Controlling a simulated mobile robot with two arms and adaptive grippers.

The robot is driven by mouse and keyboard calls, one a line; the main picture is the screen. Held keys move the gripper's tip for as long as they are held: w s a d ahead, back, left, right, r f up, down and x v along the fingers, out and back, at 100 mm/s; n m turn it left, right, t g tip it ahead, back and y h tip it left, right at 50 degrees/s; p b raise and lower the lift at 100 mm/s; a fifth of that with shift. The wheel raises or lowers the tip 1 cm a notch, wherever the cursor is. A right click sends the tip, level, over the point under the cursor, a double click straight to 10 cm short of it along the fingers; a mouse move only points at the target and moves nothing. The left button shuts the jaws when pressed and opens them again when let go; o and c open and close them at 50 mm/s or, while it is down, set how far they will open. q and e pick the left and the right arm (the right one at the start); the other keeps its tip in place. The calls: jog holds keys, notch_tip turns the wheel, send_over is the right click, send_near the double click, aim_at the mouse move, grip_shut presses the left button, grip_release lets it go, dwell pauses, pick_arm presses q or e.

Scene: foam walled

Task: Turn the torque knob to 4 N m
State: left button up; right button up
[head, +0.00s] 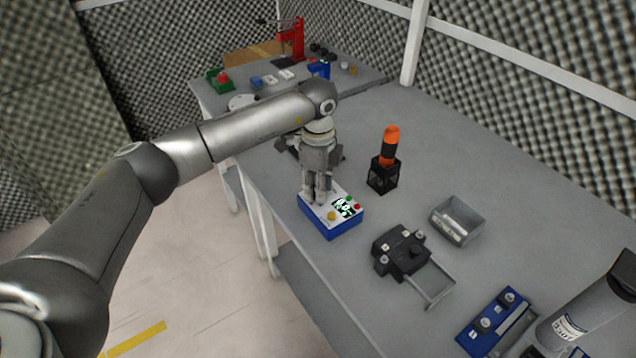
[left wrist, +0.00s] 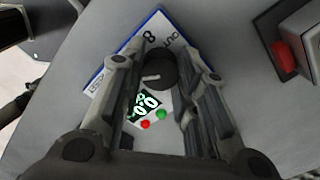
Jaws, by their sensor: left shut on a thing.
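A blue box with a white top (head: 345,229) stands near the left edge of the bench. Its top carries a lit display (head: 345,206), a yellow button and a red button. My left gripper (head: 314,198) points down over its far left part and hides the knob in the head view. In the left wrist view, the dark round knob (left wrist: 162,70) sits between the fingers, which are shut on it. A pale pointer line shows on the knob. An "8" is printed near it, and the display (left wrist: 145,104) is partly covered, so I cannot read it fully. My right gripper is not in view.
A black holder (head: 382,179) with an orange-handled tool stands right of the box. A black device (head: 400,250), a grey metal tray (head: 457,222) and a blue unit (head: 492,322) lie nearer. A second table holds a red press (head: 297,40). The bench's right side has free room.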

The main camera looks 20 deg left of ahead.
pick_arm(q)
jog(key=shift+n, duration=1)
jog(key=o, duration=1)
jog(key=shift+o, duration=0.2)
notch_tip(320, 180, up, 12)
